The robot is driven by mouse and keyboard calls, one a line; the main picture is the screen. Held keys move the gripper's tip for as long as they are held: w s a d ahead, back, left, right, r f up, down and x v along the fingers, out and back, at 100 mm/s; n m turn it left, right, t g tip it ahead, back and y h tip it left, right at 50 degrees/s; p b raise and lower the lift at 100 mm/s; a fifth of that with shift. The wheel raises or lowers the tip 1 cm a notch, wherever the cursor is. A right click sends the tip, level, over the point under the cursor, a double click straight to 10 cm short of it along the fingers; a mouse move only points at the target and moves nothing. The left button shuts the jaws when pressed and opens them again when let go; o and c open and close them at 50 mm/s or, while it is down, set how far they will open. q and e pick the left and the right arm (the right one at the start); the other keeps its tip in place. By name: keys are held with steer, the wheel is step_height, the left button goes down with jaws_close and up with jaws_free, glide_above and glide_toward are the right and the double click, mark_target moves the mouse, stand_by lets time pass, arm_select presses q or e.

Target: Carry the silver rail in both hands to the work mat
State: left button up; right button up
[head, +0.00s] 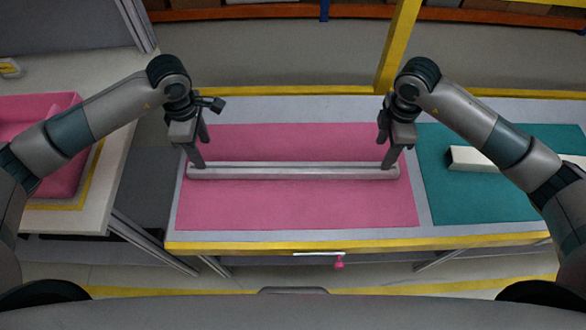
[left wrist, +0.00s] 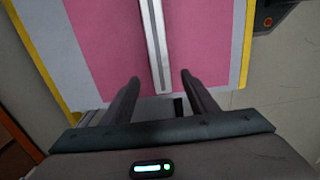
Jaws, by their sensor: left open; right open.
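The silver rail (head: 290,171) lies lengthwise from left to right on the pink work mat (head: 300,210) on the table. My left gripper (head: 200,163) is at the rail's left end, open. In the left wrist view the rail (left wrist: 154,40) runs away from between the two spread fingers (left wrist: 161,80), with a gap on either side. My right gripper (head: 388,163) is at the rail's right end, open, its fingers pointing down. Whether its fingers touch the rail is hard to tell.
A teal mat (head: 465,205) lies to the right, with a pale bar (head: 470,158) on it partly behind my right arm. A pink bin (head: 60,165) stands on a side table at the left. A yellow post (head: 398,45) rises behind the table. The pink mat's front is clear.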

mark_target(210, 167)
arm_select(q)
step_height(210, 167, down, 9)
steer(key=shift+r, duration=0.1)
arm_select(e)
step_height(210, 167, down, 9)
arm_select(q)
jaws_close()
arm_select(e)
jaws_close()
